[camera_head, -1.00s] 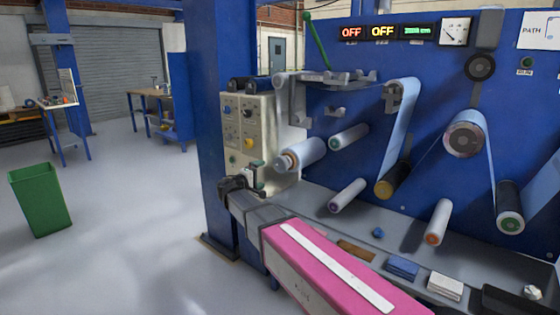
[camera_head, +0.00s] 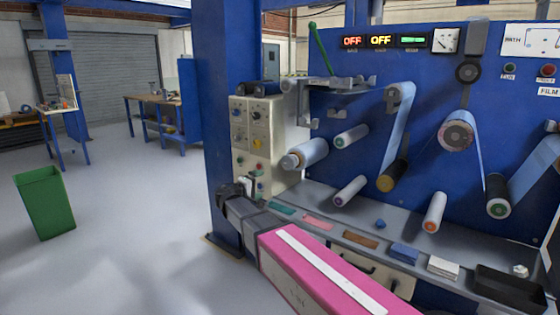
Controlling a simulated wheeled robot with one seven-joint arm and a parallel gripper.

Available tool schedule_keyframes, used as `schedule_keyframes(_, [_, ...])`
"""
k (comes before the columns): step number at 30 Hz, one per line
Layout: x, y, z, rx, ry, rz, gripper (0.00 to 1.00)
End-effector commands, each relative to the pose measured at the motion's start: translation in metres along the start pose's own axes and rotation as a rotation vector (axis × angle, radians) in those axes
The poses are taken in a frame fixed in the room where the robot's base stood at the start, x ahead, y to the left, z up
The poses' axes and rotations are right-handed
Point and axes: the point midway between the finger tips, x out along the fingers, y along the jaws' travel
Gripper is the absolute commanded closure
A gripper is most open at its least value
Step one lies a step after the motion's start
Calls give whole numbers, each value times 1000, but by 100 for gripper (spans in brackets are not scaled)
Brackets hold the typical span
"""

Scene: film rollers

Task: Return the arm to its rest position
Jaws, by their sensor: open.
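My arm shows as a pink link with a white stripe, reaching from the bottom of the view up and left toward the control box. My gripper (camera_head: 246,186) is at its far end, dark and seen from behind. It is open, and I see nothing held in it. It appears in front of the lower part of the beige control box (camera_head: 252,135); the gap between them cannot be told. The film rollers, such as the white roller (camera_head: 306,153) and the large upper roller (camera_head: 458,135), stick out from the blue machine panel (camera_head: 330,100) to the right.
A grey ledge (camera_head: 330,215) under the rollers holds colored pads, a blue block (camera_head: 404,253), a white stack (camera_head: 443,266) and a black tray (camera_head: 508,289). A blue post (camera_head: 230,60) stands left of the control box. A green bin (camera_head: 45,202) stands on open floor at left.

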Motion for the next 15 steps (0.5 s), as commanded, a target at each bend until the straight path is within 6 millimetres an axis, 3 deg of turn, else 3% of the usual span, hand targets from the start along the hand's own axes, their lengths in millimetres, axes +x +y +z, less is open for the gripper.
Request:
schedule_keyframes(8, [27, -30, 47, 22, -74, -130, 0])
schedule_keyframes(11, [38, -46, 72, 36, -113, -200, 0])
schedule_keyframes(15, [55, -76, 118, 69, -187, -334, 0])
